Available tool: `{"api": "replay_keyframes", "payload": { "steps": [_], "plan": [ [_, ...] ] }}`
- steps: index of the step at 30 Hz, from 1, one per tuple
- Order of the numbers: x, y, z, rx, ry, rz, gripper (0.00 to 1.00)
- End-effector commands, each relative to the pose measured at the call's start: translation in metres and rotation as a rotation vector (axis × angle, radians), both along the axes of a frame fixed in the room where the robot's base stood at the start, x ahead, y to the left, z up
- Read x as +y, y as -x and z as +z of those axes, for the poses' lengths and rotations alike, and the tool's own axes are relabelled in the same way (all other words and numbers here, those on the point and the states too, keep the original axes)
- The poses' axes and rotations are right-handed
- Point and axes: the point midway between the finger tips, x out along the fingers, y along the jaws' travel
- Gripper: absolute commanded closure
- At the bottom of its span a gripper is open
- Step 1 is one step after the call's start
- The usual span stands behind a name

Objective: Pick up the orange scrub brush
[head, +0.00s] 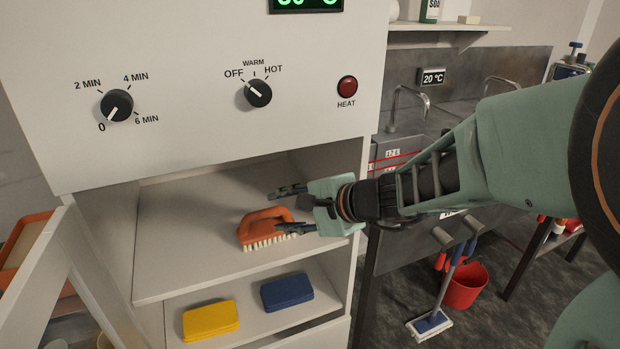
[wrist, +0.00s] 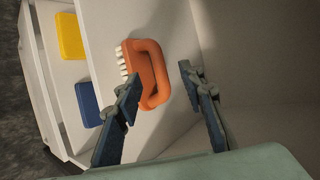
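The orange scrub brush (head: 265,228) lies bristles down on the upper shelf of the open cabinet. It has a loop handle and white bristles along its lower side. My gripper (head: 282,209) reaches in from the right with its fingers spread. In the wrist view the brush (wrist: 149,72) lies just beyond the fingertips, its body close to the left finger. My gripper (wrist: 158,76) is open there and nothing is between its fingers. Whether the left finger touches the brush cannot be told.
A yellow sponge (head: 210,321) and a blue sponge (head: 287,292) lie on the lower shelf. The upper shelf (head: 180,250) is otherwise bare. The control panel (head: 200,90) overhangs the opening, and an open door (head: 35,275) stands at the left.

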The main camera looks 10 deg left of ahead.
Motion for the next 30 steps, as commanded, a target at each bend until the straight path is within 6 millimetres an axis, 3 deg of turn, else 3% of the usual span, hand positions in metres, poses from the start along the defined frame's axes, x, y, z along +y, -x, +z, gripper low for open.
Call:
{"api": "replay_keyframes", "payload": {
  "steps": [18, 29, 30],
  "plan": [
    [0.057, -0.024, -0.04, 0.001, 0.002, 0.002, 0.63],
    [0.063, -0.028, -0.044, 0.0, 0.0, 0.0, 0.63],
    [0.063, -0.028, -0.044, 0.0, 0.0, 0.001, 0.67]
  ]
}}
